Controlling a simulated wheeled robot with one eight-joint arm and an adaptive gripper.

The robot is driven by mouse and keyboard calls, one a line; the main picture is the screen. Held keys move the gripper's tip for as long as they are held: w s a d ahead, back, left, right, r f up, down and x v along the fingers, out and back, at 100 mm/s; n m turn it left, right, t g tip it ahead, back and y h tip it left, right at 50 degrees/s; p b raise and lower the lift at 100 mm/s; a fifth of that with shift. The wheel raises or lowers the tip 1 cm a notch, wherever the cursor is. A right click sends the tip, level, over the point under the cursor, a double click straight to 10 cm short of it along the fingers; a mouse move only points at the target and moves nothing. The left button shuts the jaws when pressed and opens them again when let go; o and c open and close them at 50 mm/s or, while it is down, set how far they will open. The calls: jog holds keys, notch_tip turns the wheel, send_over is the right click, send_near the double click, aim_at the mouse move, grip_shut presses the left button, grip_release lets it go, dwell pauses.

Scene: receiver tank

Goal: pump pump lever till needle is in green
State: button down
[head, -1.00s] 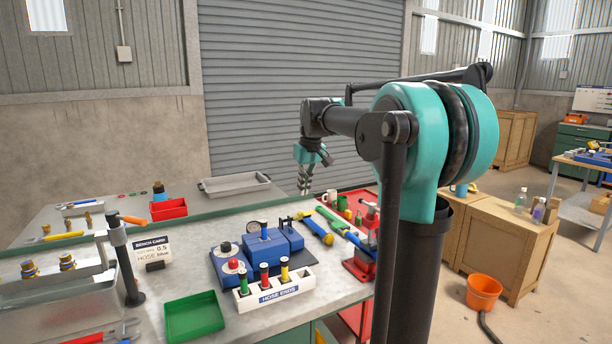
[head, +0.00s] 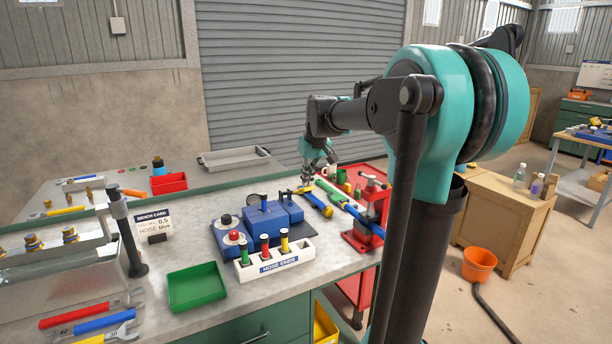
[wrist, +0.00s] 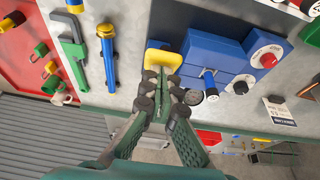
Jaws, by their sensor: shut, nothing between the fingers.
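The blue pump unit (head: 262,222) sits on the bench in the middle of the head view, and on the right in the wrist view (wrist: 212,58). Its round gauge (head: 255,199) stands at the back; the needle is too small to read. A yellow piece (wrist: 163,56) shows beside the blue block, just beyond my fingertips; I cannot tell whether it is the lever's grip. My gripper (wrist: 162,86) is shut and empty, pointing down above the bench by the unit's back right corner. In the head view my gripper (head: 309,180) hides part of what lies behind it.
The white hose-end rack (head: 280,264) stands in front of the unit, and a green tray (head: 196,288) to its left. A blue-and-yellow tool (wrist: 107,55) and a green wrench (wrist: 72,48) lie close by. A red press (head: 368,215) stands right. The bench card (head: 153,224) stands left.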

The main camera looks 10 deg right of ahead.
jog(key=s+d+f+t+y, duration=0.1)
jog(key=s+f+t, duration=0.3)
jog(key=f, duration=0.4)
jog(key=shift+s+f, duration=0.2)
jog(key=shift+f, duration=0.1)
jog(key=shift+d, duration=0.15)
